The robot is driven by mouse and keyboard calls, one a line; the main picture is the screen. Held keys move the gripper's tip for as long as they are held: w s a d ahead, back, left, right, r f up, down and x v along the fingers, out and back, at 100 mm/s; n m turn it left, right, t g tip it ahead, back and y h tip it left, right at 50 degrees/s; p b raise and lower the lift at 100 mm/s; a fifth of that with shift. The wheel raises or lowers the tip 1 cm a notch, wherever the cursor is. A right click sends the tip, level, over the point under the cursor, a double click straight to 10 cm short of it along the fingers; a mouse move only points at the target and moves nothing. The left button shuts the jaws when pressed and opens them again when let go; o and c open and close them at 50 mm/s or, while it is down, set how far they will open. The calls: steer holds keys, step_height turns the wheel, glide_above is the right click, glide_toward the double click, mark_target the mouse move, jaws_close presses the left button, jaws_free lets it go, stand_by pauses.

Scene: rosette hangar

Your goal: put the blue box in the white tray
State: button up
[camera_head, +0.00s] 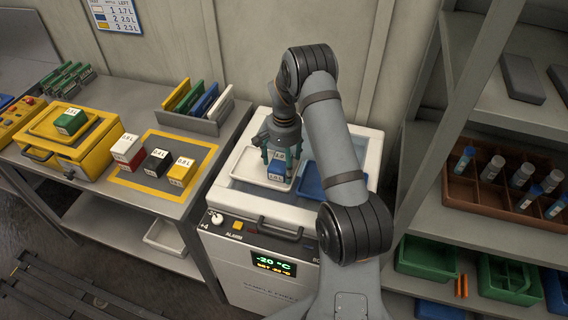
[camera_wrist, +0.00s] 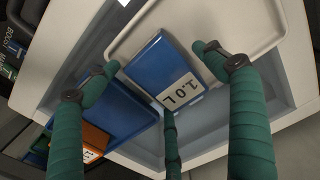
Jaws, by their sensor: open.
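The blue box (camera_wrist: 160,62), with a white label reading 1.0 L, is at the white tray (camera_wrist: 235,22) in the wrist view. It also shows in the head view (camera_head: 277,168), below my gripper and over the white tray (camera_head: 246,166). My gripper (camera_head: 278,158) is open, with its green fingers spread around the box. In the wrist view (camera_wrist: 155,60) small gaps show between the box and the fingertips. Whether the box rests fully on the tray floor cannot be told, as its underside is hidden.
A blue tray (camera_head: 312,182) lies right of the white tray, partly behind my arm. Both are on the white freezer unit (camera_head: 262,222). Left, a bench holds red, black and yellow boxes (camera_head: 181,172) and a green box (camera_head: 70,121). A shelf rack (camera_head: 437,190) stands at right.

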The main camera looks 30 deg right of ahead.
mark_target(284, 162)
steer(key=shift+r+p, duration=0.3)
steer(key=shift+p, duration=0.05)
step_height(284, 162, up, 12)
steer(key=b, duration=0.2)
steer(key=shift+f, duration=0.15)
